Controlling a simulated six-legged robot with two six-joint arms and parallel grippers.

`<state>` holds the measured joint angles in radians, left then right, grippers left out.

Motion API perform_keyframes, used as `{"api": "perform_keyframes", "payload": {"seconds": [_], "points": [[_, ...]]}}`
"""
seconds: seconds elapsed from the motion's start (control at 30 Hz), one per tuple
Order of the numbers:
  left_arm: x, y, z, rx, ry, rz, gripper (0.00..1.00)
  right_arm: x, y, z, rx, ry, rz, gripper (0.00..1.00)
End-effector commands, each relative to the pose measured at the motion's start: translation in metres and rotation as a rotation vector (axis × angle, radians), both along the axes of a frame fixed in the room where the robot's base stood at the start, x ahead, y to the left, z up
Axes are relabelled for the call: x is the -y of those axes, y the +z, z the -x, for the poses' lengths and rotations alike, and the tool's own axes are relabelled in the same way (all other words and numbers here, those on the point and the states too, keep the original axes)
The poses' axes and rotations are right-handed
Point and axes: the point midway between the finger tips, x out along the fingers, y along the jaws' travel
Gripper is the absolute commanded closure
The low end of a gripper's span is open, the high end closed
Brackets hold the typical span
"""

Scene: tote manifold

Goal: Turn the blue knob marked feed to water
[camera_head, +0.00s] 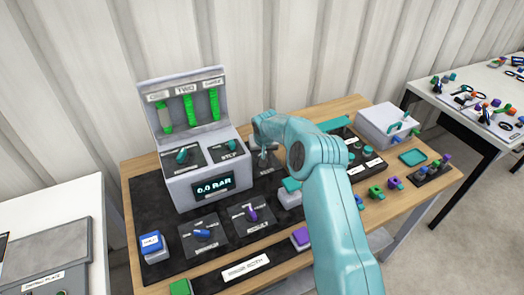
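The blue knob (203,233) sits on a dark square plate at the front left of the black panel. Its lever lies roughly sideways in the picture. The small labels around it are too small to read, so I cannot tell which mark it points at. My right gripper (262,152) is at the end of the teal arm, beside the right side of the grey gauge unit. It is behind and to the right of the blue knob, well apart from it. Its fingers are small and partly hidden by the arm. My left gripper is not in view.
A purple knob (252,214) stands just right of the blue one. A blue-topped block (152,244) is to its left. The grey gauge unit (207,188), reading 0.0 BAR, rises behind. My arm covers the table's middle right. Space directly above the blue knob is clear.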

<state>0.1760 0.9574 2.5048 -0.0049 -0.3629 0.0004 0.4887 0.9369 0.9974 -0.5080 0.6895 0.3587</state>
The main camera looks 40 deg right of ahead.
Motion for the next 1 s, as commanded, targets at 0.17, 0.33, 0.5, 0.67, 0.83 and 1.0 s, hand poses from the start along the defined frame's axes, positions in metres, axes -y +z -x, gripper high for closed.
{"api": "perform_keyframes", "payload": {"seconds": [0.17,0.33,0.5,0.67,0.83,1.0], "points": [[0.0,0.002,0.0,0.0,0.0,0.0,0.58,0.002,-0.008,-0.002,0.0,-0.001,0.0,0.58],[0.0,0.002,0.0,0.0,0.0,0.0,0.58,0.002,-0.008,-0.002,0.0,-0.001,0.0,0.58],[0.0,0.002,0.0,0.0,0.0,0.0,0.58,0.002,-0.008,-0.002,0.0,-0.001,0.0,1.0],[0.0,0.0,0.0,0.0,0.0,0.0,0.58,0.002,-0.009,-0.002,0.0,-0.003,0.0,1.0],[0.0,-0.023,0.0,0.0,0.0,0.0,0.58,0.003,-0.013,-0.002,0.0,-0.07,0.0,1.0],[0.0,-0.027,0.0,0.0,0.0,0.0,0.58,0.003,-0.008,-0.001,0.0,-0.113,0.0,1.0]]}}
